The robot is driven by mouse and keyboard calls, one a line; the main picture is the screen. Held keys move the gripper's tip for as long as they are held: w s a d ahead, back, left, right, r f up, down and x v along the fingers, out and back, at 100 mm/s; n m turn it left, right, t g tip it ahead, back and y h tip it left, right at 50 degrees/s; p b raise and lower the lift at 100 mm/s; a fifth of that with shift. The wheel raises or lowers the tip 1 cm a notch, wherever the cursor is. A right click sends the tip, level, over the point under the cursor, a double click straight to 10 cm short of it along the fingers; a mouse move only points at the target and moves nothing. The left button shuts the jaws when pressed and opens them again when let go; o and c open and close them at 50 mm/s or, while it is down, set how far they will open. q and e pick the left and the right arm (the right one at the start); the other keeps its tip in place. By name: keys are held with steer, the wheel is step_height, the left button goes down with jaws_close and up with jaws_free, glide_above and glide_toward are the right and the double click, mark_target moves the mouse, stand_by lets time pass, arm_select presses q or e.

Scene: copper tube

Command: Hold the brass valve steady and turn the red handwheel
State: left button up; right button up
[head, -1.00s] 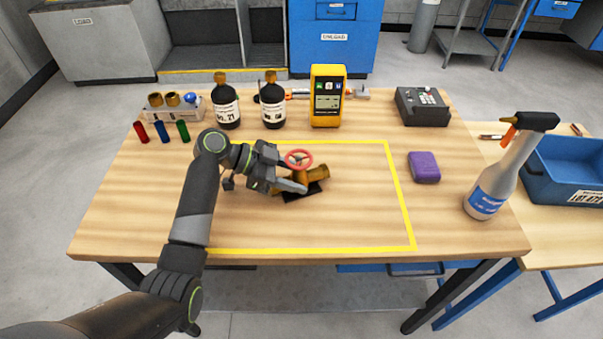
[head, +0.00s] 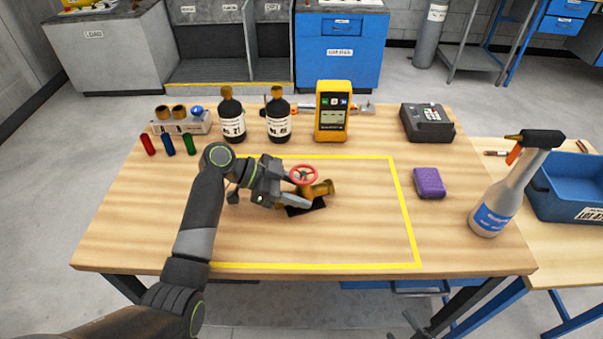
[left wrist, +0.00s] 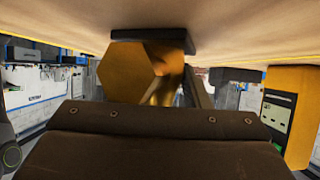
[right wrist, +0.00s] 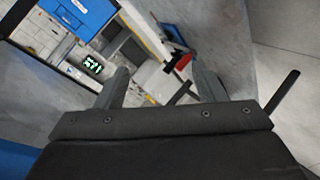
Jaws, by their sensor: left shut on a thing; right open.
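The brass valve (head: 320,188) lies on a dark pad (head: 306,209) inside the yellow outline on the table. Its red handwheel (head: 304,174) faces up on top. My left gripper (head: 300,192) reaches in from the left and is shut on the valve body. In the left wrist view the valve's hexagonal end (left wrist: 140,72) shows large in front of the fingers. My right gripper (right wrist: 160,88) shows only in the right wrist view, open and empty, away from the valve. The head view does not show the right arm.
Behind stand two dark bottles (head: 232,118), a yellow meter (head: 332,112) and a dark keypad box (head: 427,123). A purple sponge (head: 429,183) and a spray bottle (head: 497,200) stand at right. Coloured tubes (head: 168,145) lie at left. The outlined area right of the valve is clear.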

steer(key=w+a+r+n+g+y, duration=0.2)
steer(key=a+r+n+y, duration=0.5)
steer(key=r+n, duration=0.35)
steer(key=s+a+r+n+g+y, duration=0.2)
steer(key=s+r+n+g+y, duration=0.15)
steer(key=s+r+n, duration=0.45)
steer(key=s+a+r+n+g+y, duration=0.2)
steer(key=s+r+n+g+y, duration=0.25)
steer(key=r, duration=0.55)
steer(key=w+a+r+n+g+h, duration=0.1)
steer(key=w+r+n+g+h, duration=0.1)
steer(key=w+r+n, duration=0.6)
steer(key=n+t+y, duration=0.1)
steer(key=n+t, duration=0.3)
steer(key=n, duration=0.2)
glide_toward(301, 172)
steer(key=shift+s+d+f, duration=0.2)
steer(key=shift+s+d, duration=0.15)
steer(key=shift+d, duration=0.2)
steer(key=shift+s+d+f, duration=0.2)
steer(key=shift+s+d, duration=0.15)
steer(key=shift+d, duration=0.15)
steer(key=shift+w+a, duration=0.15)
steer(key=shift+w, duration=0.1)
steer(key=shift+w+a+r, duration=0.1)
steer(key=shift+w+a, duration=0.05)
steer(key=shift+a, duration=0.15)
steer(key=x, duration=1.1)
steer(key=shift+w+a, duration=0.1)
steer(key=shift+w, duration=0.05)
